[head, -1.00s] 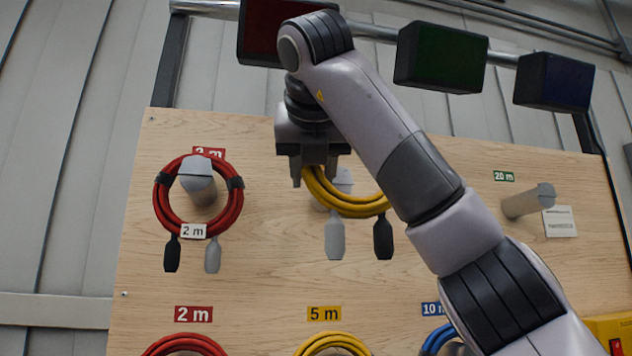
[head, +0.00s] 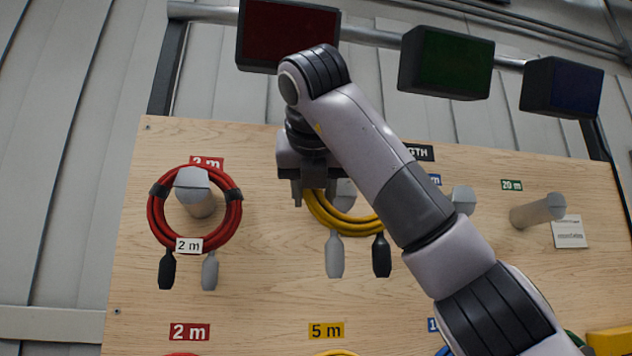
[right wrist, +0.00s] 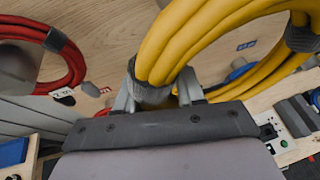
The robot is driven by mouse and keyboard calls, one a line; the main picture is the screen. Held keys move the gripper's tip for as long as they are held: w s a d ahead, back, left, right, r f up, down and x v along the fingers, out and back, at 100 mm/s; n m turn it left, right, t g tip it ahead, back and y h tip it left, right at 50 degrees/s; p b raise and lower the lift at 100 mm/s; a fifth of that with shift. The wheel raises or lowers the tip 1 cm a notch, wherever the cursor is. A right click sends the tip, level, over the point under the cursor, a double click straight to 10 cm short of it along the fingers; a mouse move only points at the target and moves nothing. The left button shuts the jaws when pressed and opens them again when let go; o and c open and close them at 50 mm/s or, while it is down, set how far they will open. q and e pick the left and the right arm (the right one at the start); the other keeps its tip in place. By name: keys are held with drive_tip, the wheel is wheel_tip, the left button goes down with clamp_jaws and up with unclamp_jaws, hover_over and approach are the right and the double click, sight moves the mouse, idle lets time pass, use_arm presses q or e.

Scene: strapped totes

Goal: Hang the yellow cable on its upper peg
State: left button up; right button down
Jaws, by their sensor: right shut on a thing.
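The yellow cable (head: 340,222) is a coil with a grey and a black plug hanging below it, in front of the board's upper row. My right gripper (head: 316,190) is shut on the coil's upper left part; the right wrist view shows its fingers (right wrist: 160,92) at a dark strap around the yellow strands (right wrist: 205,35). The grey end of the upper yellow peg (head: 343,193) shows within the coil's opening. I cannot tell whether the coil is around the peg or only in front of it. My arm hides the coil's upper right. My left gripper is not in view.
A red cable (head: 152,222) hangs on the peg (head: 196,190) to the left. To the right are another grey peg (head: 462,200) and a bare peg (head: 538,211) under the 20 m label. Dark red, green and blue boxes are on a rail above the board (head: 250,290).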

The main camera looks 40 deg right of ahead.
drive_tip(key=shift+w+d+r+p, duration=0.1)
drive_tip(key=shift+w+d+p, duration=1)
drive_tip(key=shift+w, duration=0.75)
drive_tip(key=shift+w+d+r+p, duration=0.1)
drive_tip(key=shift+w+d+p, duration=1)
drive_tip(key=shift+w, duration=0.7)
drive_tip(key=shift+w+d+p, duration=0.85)
drive_tip(key=shift+w+p, duration=0.5)
drive_tip(key=shift+w, duration=0.5)
drive_tip(key=shift+w+d+f+b, duration=0.25)
drive_tip(key=shift+w+f+b, duration=0.15)
drive_tip(key=shift+f, duration=0.35)
drive_tip(key=shift+s+f+b, duration=0.1)
drive_tip(key=shift+f+b, duration=0.2)
drive_tip(key=shift+f, duration=0.05)
